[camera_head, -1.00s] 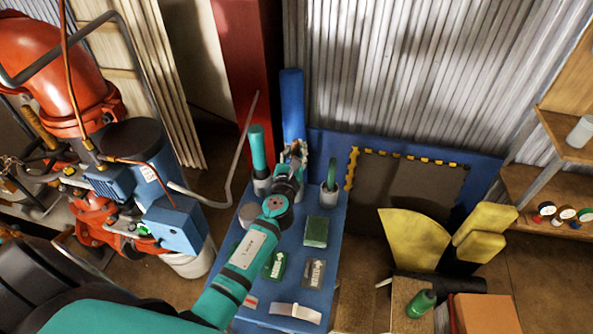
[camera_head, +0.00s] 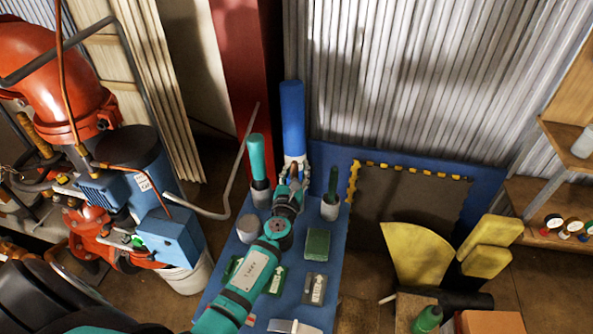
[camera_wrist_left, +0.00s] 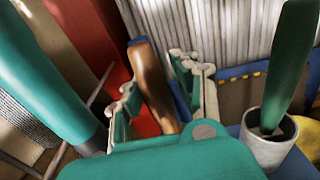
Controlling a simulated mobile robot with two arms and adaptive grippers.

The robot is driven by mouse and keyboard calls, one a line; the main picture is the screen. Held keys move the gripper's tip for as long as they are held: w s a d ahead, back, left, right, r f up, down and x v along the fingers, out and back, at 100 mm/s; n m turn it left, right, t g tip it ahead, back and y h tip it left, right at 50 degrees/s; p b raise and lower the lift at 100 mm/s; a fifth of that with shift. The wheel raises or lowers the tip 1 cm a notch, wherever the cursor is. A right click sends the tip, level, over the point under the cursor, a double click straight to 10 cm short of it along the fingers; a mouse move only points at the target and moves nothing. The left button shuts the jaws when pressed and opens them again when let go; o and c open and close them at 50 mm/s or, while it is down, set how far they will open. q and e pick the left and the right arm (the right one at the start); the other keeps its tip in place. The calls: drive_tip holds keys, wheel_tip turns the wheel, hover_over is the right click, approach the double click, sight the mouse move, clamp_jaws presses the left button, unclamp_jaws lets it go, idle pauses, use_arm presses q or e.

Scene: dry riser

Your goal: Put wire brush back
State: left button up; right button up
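The wire brush (camera_wrist_left: 152,85) shows a brown, wooden-looking handle between the fingers of my left gripper (camera_wrist_left: 160,100) in the left wrist view. The handle leans to the left and its lower end is hidden behind the gripper. In the head view my left gripper (camera_head: 292,178) appears shut on it, above the blue tool surface (camera_head: 305,240); the brush is small and mostly hidden there. A grey cup with nothing seen standing in it (camera_head: 248,228) is left of the gripper. My right gripper is not in view.
A teal-handled tool (camera_head: 257,158) stands in a cup at left, a green-handled tool (camera_head: 333,182) in a cup at right. A blue cylinder (camera_head: 292,115) rises behind the gripper. A green block (camera_head: 317,243) lies on the surface. Red-and-blue machinery (camera_head: 120,190) stands left.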

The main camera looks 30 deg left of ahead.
use_arm(q)
drive_tip(key=v, duration=1.2)
drive_tip(key=shift+b, duration=0.35)
drive_tip(key=shift+r, duration=0.1)
idle(0.7)
